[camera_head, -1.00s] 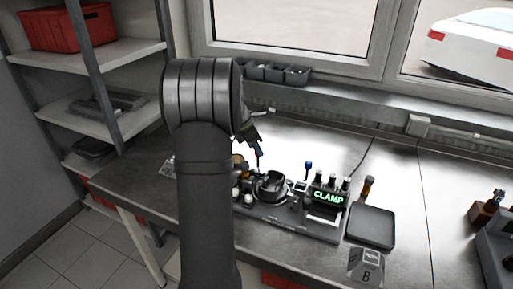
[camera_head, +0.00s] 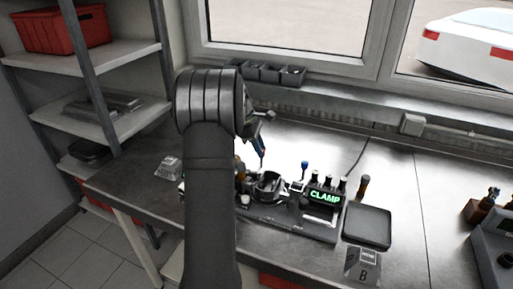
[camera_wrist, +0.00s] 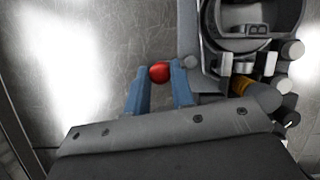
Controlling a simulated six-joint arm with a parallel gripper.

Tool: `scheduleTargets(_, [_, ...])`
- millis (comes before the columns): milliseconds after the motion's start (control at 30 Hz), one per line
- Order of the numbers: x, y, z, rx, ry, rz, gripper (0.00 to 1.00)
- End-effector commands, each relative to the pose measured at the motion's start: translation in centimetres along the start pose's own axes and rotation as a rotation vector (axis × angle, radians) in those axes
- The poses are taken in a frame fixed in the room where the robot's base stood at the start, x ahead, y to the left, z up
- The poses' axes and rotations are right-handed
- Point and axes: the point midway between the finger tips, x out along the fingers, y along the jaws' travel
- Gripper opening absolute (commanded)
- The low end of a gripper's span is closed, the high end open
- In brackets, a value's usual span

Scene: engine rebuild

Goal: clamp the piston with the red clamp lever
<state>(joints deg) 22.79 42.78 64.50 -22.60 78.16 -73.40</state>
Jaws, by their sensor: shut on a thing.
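The red knob (camera_wrist: 160,72) of the clamp lever sits between the blue fingertips of my gripper (camera_wrist: 160,84) in the wrist view. My gripper is shut on it. The lever's shaft is hidden. A round grey holder (camera_wrist: 208,22) is to the right of my gripper, apart from it, with a grey part inside that looks like the piston (camera_wrist: 246,30). In the head view the holder (camera_head: 268,187) stands on the fixture. My gripper's blue tip (camera_head: 262,158) is behind it, partly hidden by my arm. The red knob cannot be made out there.
A lit CLAMP sign (camera_head: 325,197) is on the fixture, right of the holder, with several dark upright parts behind it. Small bins (camera_head: 270,73) stand on the sill. The bench behind the fixture is clear.

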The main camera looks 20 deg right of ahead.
Motion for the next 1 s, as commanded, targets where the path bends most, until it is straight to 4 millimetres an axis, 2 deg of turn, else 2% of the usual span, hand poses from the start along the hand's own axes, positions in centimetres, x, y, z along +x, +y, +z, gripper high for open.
scheduleTargets(600, [0.9, -0.5, 2.2, 0.522, 0.001, -0.215, 0.00])
scheduleTargets(1000, [1.1, -1.0, 2.9, 0.721, 0.001, -0.296, 0.00])
